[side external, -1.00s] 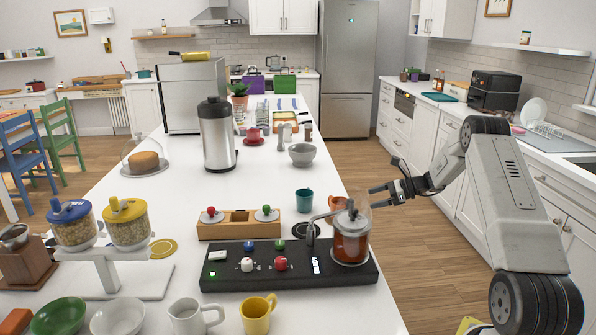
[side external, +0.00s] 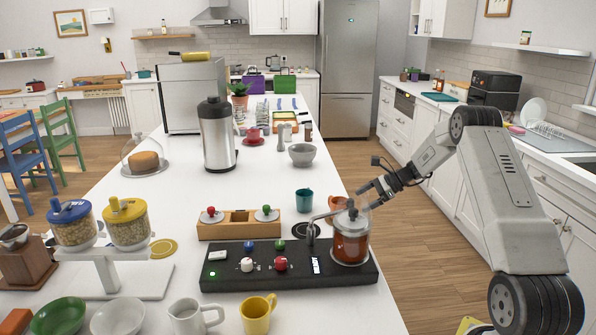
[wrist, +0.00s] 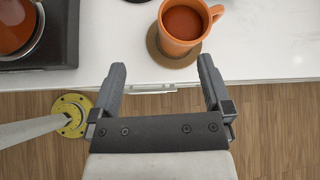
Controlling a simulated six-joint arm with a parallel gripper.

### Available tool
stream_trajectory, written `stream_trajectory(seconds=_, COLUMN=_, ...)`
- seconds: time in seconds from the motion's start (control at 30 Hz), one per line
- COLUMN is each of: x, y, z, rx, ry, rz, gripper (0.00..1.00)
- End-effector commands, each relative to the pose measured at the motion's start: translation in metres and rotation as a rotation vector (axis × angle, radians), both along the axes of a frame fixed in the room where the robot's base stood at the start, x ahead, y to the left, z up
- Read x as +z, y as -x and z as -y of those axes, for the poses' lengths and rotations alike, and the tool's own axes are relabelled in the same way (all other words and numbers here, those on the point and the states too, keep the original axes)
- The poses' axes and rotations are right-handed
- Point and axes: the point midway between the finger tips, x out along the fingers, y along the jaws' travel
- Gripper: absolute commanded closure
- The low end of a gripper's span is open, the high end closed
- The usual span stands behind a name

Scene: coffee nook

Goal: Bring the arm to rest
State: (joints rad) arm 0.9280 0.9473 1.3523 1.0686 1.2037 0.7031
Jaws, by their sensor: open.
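My gripper (side external: 371,194) is open and empty, just off the right edge of the white counter and beside the glass pot. In the wrist view my gripper (wrist: 160,75) shows its two fingers spread apart with nothing between them. An orange mug (wrist: 184,24) filled with a reddish-brown drink stands on a brown coaster (wrist: 156,44) just beyond the fingertips, apart from them. In the side view the orange mug (side external: 336,203) is partly hidden behind the pot.
The glass pot (side external: 350,245) of reddish-brown liquid stands on the black machine base (side external: 230,275). A teal cup (side external: 304,200) and a wooden box (side external: 238,230) stand nearby. The white counter (side external: 185,207) ends left of my arm; open floor (side external: 420,265) lies beyond.

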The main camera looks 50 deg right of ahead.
Motion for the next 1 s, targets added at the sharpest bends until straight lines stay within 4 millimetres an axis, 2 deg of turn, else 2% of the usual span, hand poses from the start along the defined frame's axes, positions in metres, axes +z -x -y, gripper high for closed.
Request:
stream_trajectory(seconds=0.1, x=0.006, y=-0.013, z=-0.02, rx=0.124, ry=0.155, rz=-0.047, gripper=0.0)
stream_trajectory(seconds=0.27, x=0.017, y=-0.028, z=-0.04, rx=0.297, ry=0.389, rz=-0.096, gripper=0.0)
stream_trajectory(seconds=0.47, x=0.04, y=-0.048, z=-0.067, rx=0.516, ry=0.695, rz=-0.125, gripper=0.0)
stream_trajectory(seconds=0.6, x=0.058, y=-0.056, z=-0.096, rx=0.664, ry=0.878, rz=-0.139, gripper=0.0)
stream_trajectory(seconds=0.77, x=0.076, y=-0.053, z=-0.143, rx=0.825, ry=1.038, rz=-0.159, gripper=0.0)
stream_trajectory(seconds=1.0, x=0.097, y=-0.026, z=-0.219, rx=1.055, ry=1.263, rz=-0.158, gripper=0.0)
